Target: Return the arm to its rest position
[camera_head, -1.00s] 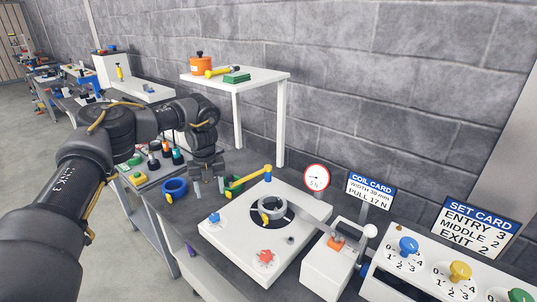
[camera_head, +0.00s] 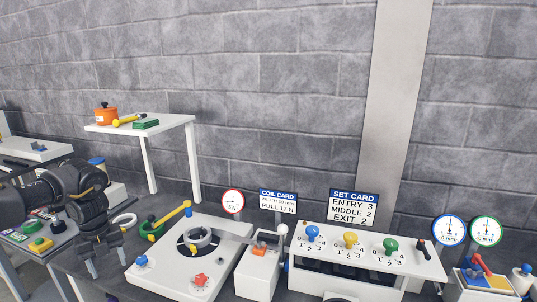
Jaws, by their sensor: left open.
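My left arm comes in from the left edge. My left gripper (camera_head: 106,265) points down with its two fingers apart and nothing between them. It is to the left of the white reel unit (camera_head: 165,279), apart from it. A grey strip (camera_head: 232,237) runs from the coil side toward the small white block with an orange part (camera_head: 260,249). My right gripper is not in view.
A white feed unit with blue, yellow and green knobs (camera_head: 351,239) stands right of centre. Set and coil cards (camera_head: 353,208) stand behind. Two round gauges (camera_head: 449,230) are at right. A white ring (camera_head: 124,221) lies near my gripper.

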